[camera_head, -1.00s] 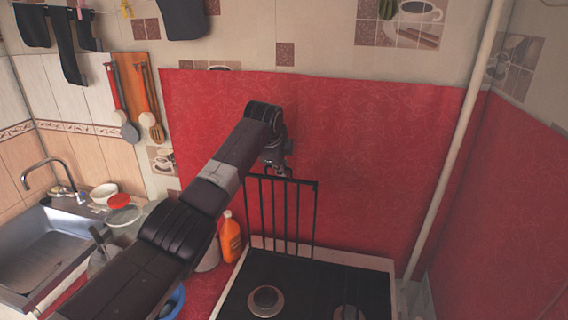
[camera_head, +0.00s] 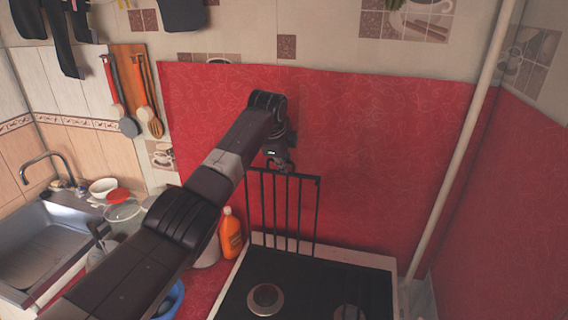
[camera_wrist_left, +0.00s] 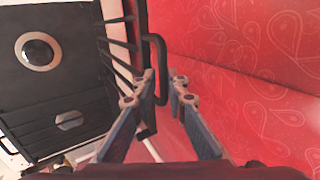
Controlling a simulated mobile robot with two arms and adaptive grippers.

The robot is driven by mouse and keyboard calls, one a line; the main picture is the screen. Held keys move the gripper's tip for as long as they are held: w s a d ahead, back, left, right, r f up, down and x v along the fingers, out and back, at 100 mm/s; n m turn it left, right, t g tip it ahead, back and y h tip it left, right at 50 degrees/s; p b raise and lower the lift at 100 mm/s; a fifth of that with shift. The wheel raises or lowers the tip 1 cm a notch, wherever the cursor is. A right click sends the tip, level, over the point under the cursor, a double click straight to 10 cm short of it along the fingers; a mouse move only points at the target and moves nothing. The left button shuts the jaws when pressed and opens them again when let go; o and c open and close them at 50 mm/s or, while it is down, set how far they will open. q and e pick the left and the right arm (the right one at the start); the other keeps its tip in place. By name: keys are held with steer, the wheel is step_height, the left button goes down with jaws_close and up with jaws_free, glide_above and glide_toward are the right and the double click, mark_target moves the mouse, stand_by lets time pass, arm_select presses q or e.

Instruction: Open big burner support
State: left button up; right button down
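The big burner support is a black barred grate (camera_head: 284,210) standing upright at the back of the stove, in front of the red wall. It also shows in the left wrist view, where its black end bar (camera_wrist_left: 161,60) curves down toward the fingers. My left gripper (camera_head: 284,168) is at the grate's top edge. In the left wrist view the left gripper (camera_wrist_left: 160,92) has its fingers apart, with a gap between the tips. The end bar reaches into or just behind this gap; I cannot tell if it touches. My right gripper is not in view.
The black stove top (camera_head: 315,285) has two round burners, one at its left (camera_head: 265,299). An orange bottle (camera_head: 231,234) stands left of the stove. A sink (camera_head: 45,250) is at the far left. A pale pipe (camera_head: 455,165) runs down at the right.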

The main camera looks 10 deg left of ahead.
arm_select(q)
steer(key=shift+r, duration=0.15)
steer(key=v, duration=1.1)
steer(key=shift+s+r, duration=0.25)
steer(key=shift+s, duration=0.05)
